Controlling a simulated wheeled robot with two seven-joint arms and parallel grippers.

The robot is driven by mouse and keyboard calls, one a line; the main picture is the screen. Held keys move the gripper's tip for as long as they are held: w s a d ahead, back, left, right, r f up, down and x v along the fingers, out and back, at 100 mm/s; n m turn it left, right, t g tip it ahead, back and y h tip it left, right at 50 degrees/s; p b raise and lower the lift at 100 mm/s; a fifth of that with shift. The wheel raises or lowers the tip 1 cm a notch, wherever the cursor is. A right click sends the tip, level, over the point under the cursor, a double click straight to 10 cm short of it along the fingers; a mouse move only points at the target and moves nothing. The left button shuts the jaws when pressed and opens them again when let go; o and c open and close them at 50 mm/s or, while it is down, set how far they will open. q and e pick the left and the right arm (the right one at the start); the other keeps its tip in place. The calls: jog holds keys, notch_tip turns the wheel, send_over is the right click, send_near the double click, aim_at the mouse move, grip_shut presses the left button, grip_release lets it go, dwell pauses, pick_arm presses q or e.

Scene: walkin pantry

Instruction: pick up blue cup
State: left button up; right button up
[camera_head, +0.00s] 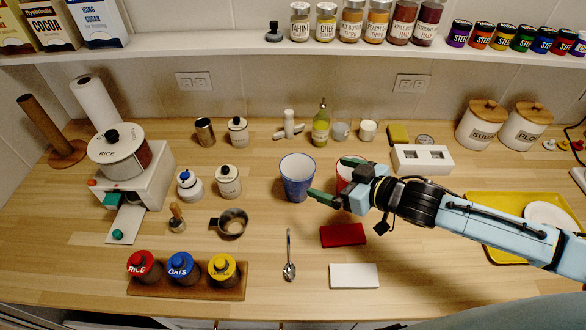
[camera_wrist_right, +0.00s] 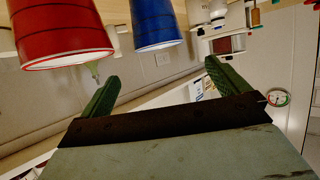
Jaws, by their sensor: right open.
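The blue cup (camera_head: 297,178) stands upright on the wooden counter near its middle. In the right wrist view the blue cup (camera_wrist_right: 155,24) shows at the top, beyond and between the fingers. My right gripper (camera_head: 334,181) reaches in from the right, just to the right of the blue cup. Its green fingers are open, with nothing seen between them in the wrist view (camera_wrist_right: 160,80). A red cup (camera_head: 344,174) stands right of the blue cup, partly hidden by the gripper; it also shows in the wrist view (camera_wrist_right: 62,32). My left gripper is out of view.
A dark red block (camera_head: 343,235), a white block (camera_head: 354,276) and a spoon (camera_head: 289,258) lie in front. A yellow tray (camera_head: 490,203) is at right.

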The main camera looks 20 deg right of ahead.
aim_at(309, 178)
jog(key=x, duration=0.7)
jog(key=shift+w+a, duration=0.25)
jog(key=x, duration=0.4)
jog(key=shift+w+d+f+p, duration=0.1)
jog(key=shift+d+f+p, duration=0.1)
jog(key=shift+p, duration=0.15)
jog(key=shift+w+a, duration=0.15)
jog(key=shift+w, duration=0.05)
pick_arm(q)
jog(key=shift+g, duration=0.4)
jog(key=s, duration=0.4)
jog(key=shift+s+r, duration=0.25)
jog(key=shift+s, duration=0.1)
pick_arm(e)
jog(key=c, duration=1.1)
